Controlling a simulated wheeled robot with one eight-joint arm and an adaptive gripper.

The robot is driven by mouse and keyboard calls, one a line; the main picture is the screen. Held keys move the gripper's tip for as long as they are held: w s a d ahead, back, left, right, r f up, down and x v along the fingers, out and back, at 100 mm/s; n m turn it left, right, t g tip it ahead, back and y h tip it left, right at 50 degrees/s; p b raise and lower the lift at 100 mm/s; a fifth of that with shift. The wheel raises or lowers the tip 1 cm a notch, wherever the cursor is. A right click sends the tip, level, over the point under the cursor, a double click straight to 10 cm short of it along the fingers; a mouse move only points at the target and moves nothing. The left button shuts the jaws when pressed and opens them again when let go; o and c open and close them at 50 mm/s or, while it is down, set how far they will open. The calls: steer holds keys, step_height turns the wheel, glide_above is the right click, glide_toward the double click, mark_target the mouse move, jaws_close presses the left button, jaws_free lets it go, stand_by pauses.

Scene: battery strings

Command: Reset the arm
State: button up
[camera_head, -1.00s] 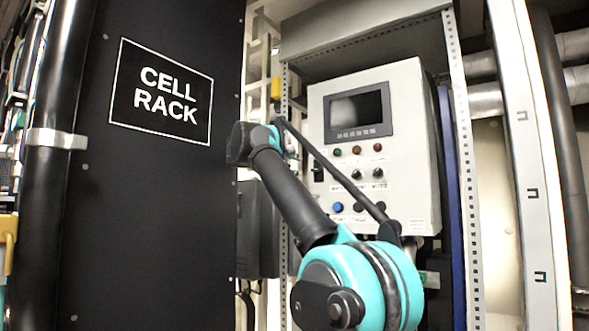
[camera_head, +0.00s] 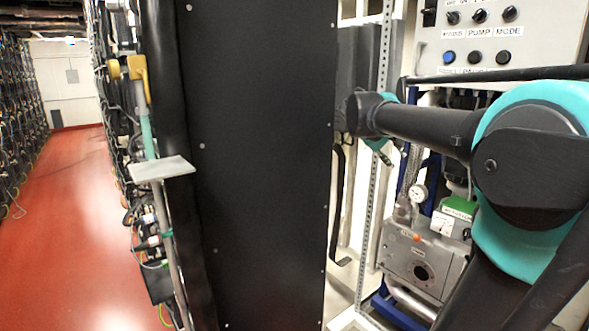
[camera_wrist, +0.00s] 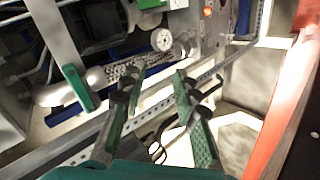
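My arm, with its teal joint and black link, reaches leftward across the right side of the head view, between the black rack panel and the control box. My gripper (camera_wrist: 159,76) shows in the wrist view with its two dark green fingers apart and nothing between them. It is open and points toward a metal frame with pipes and a gauge (camera_wrist: 161,40). In the head view the gripper is mostly hidden behind my wrist link.
A tall black panel (camera_head: 262,170) stands left of my arm. A control box (camera_head: 500,38) and pump unit (camera_head: 425,262) with a gauge stand to the right. Cables and a grey plate (camera_head: 161,168) stick out left of the panel. A red-floored aisle (camera_head: 70,220) is open at far left.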

steer(key=s+a+f+m+y, duration=0.1)
steer(key=s+a+f+y, duration=0.1)
steer(key=s+f, duration=0.6)
steer(key=s+a+f+m+g+y, duration=0.1)
steer(key=s+a+f+y, duration=0.2)
steer(key=f, duration=1.3)
steer(key=s+a+f+m+g+y, duration=0.1)
steer(key=s+a+f, duration=0.5)
steer(key=s+f, duration=0.6)
steer(key=shift+s+y, duration=0.9)
steer(key=shift+s, duration=0.05)
